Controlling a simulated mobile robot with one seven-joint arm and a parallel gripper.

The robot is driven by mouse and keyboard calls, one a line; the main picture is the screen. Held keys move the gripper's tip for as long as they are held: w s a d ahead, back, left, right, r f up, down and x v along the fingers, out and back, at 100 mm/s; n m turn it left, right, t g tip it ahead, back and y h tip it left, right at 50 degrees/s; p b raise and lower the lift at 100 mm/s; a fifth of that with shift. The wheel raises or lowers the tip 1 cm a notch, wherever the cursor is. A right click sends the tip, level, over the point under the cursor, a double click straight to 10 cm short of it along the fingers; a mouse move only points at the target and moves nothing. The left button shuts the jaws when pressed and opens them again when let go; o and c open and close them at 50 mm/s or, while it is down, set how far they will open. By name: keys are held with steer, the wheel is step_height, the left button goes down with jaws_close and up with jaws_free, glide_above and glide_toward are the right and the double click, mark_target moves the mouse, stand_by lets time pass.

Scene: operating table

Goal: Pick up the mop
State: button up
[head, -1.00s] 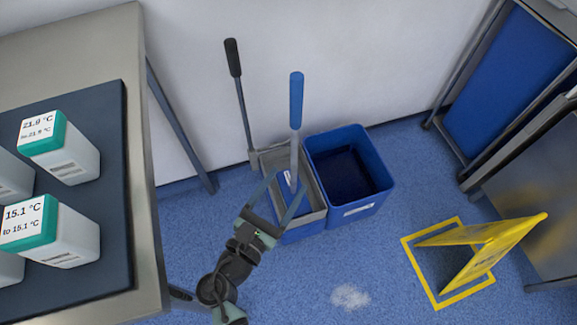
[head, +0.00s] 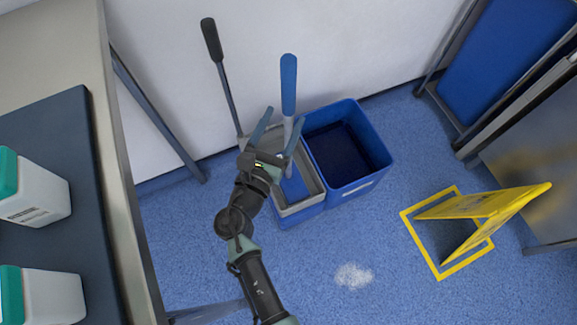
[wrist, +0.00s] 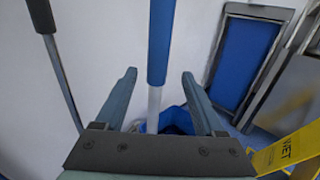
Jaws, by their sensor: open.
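The mop (head: 288,85) stands upright with a blue grip and a pale grey shaft, its lower end in the grey-rimmed section of the blue bucket. The mop head is hidden from me. My gripper (head: 283,116) is open near the shaft, just below the blue grip. In the wrist view the mop (wrist: 160,40) rises in the middle, between the two fingers of my gripper (wrist: 160,74) as seen, with a gap on each side. I cannot tell how deep the shaft sits between the fingers.
A black-handled lever (head: 212,42) rises left of the mop. A blue bucket (head: 374,178) stands right of it. A yellow wet-floor sign (head: 497,205) is on the floor at right. A table with white bottles (head: 35,190) is at left. A pale spot (head: 353,276) marks open floor.

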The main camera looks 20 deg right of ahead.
mark_target(286, 108)
steer(key=x, duration=0.3)
steer(key=b+x, duration=0.1)
steer(key=shift+w+d+r, duration=0.15)
steer(key=shift+w+r, duration=0.1)
steer(key=shift+w, duration=0.2)
jaws_close()
steer(key=shift+r, duration=0.2)
